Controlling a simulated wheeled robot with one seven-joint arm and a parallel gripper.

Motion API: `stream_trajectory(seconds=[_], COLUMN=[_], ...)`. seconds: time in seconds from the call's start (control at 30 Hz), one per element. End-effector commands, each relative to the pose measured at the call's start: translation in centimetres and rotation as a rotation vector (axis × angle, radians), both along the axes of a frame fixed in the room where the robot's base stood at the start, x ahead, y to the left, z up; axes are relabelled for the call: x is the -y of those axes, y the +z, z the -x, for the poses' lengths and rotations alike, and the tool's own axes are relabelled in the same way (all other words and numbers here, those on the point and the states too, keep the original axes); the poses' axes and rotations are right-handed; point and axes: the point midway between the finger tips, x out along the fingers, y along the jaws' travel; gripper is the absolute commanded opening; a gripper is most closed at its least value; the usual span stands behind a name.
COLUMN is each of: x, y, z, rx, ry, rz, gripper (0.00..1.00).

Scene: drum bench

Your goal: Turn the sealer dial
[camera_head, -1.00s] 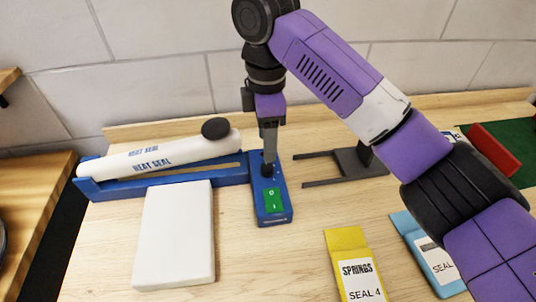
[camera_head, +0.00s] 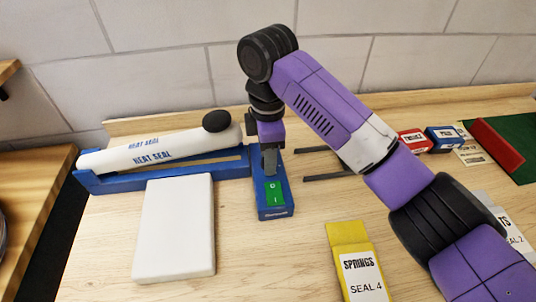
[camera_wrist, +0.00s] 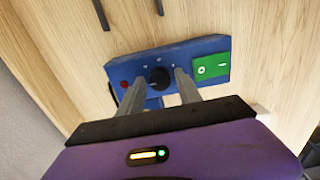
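The heat sealer has a white arm (camera_head: 160,150) marked HEAT SEAL over a blue base (camera_head: 115,183). At its right end is a blue control box (camera_head: 276,211) with a green switch (camera_head: 274,191). The black dial (camera_wrist: 160,78) shows in the wrist view on the control box, between the green switch and a small red light (camera_wrist: 125,84). In the head view my gripper hides the dial. My gripper (camera_wrist: 160,82) is open, pointing down, with one finger on each side of the dial. Gaps show between dial and fingers; I cannot tell any contact.
A white slab (camera_head: 175,230) lies in front of the sealer. A yellow SPRINGS packet (camera_head: 346,234) lies at the front right. A dark two-pronged stand (camera_head: 325,177) is right of the control box, partly behind my arm.

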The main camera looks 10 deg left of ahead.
Motion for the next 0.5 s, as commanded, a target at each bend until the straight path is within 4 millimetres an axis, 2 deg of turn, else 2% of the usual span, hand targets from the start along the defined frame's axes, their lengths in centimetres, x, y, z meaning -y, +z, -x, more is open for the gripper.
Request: stream_trajectory(seconds=[0.03, 0.17, 0.2, 0.5], x=[0.00, 0.00, 0.00, -0.03], y=[0.01, 0.01, 0.01, 0.16], z=[0.00, 0.00, 0.01, 0.08], rx=[0.000, 0.000, 0.000, -0.003], ry=[0.000, 0.000, 0.000, -0.030], rz=[0.000, 0.000, 0.000, 0.000], gripper=[0.29, 0.03, 0.00, 0.00])
